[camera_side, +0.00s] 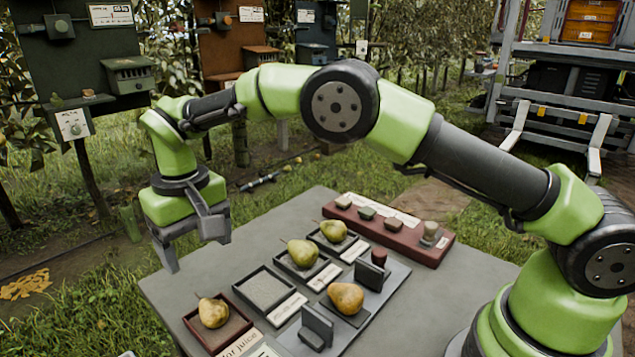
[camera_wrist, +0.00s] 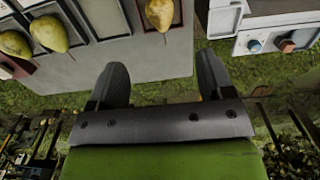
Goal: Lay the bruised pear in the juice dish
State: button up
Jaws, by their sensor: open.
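The juice dish (camera_side: 241,327), reddish-rimmed with a "for juice" label, is at the table's front left. A yellow-brown pear (camera_side: 213,312) lies in it; this pear also shows at the top of the wrist view (camera_wrist: 160,13). An orange-brown pear (camera_side: 346,297) lies on a grey plate between two dark upright blocks. A greenish pear (camera_side: 301,252) and a yellowish pear (camera_side: 333,231) lie in dark trays further back. I cannot tell which pear is bruised. My gripper (camera_side: 191,252) is open and empty, pointing down near the table's left edge, apart from the pears.
An empty dark tray (camera_side: 249,279) lies between the juice dish and the greenish pear's tray. A red rack (camera_side: 402,233) with small blocks stands at the back of the grey table (camera_side: 180,288). In the wrist view, a pale box (camera_wrist: 275,35) with knobs is at upper right.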

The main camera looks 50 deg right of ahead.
jog(key=s+d+r+m+t+y, duration=0.1)
jog(key=s+d+r+t, duration=0.1)
jog(key=s+d+r, duration=0.5)
jog(key=s+d+r+m+t+y, duration=0.1)
jog(key=s+d+r, duration=0.2)
jog(key=r, duration=0.7)
jog(key=s+d+m+t, duration=0.2)
jog(key=s+d+t, duration=0.2)
jog(key=s, duration=1.1)
jog(key=shift+s+d+f, duration=0.35)
jog(key=shift+d, duration=0.25)
